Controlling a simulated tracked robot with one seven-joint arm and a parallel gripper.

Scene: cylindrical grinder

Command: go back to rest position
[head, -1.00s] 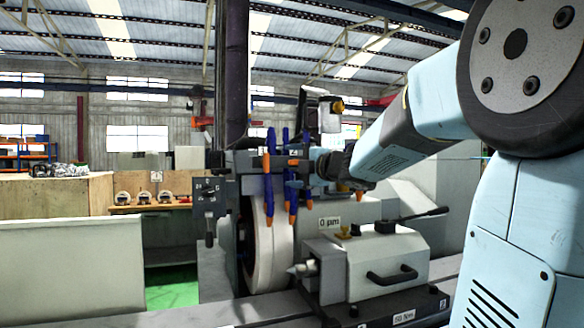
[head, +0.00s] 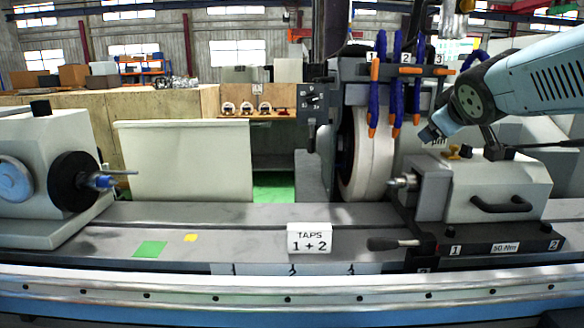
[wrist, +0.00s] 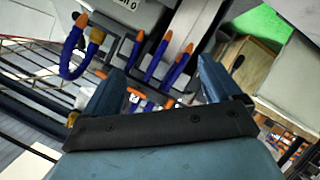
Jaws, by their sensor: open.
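My gripper (head: 430,134) is at the right in the head view, at the end of my blue arm, just right of the orange hose nozzles and near the top of the tailstock housing (head: 512,182). In the wrist view my gripper (wrist: 162,68) shows two blue fingers spread apart with nothing held between them. Past the fingers are blue hoses with orange tips (wrist: 185,62). In the head view the blue hoses (head: 397,85) hang in front of the pale grinding wheel (head: 366,165). Fine detail of the fingers is too small to see in the head view.
The workhead (head: 45,165) stands at the far left. A white "TAPS 1 + 2" sign (head: 309,238) stands on the machine bed (head: 240,217). A lever (head: 395,243) sticks out left of the tailstock base. The bed between workhead and wheel is mostly clear.

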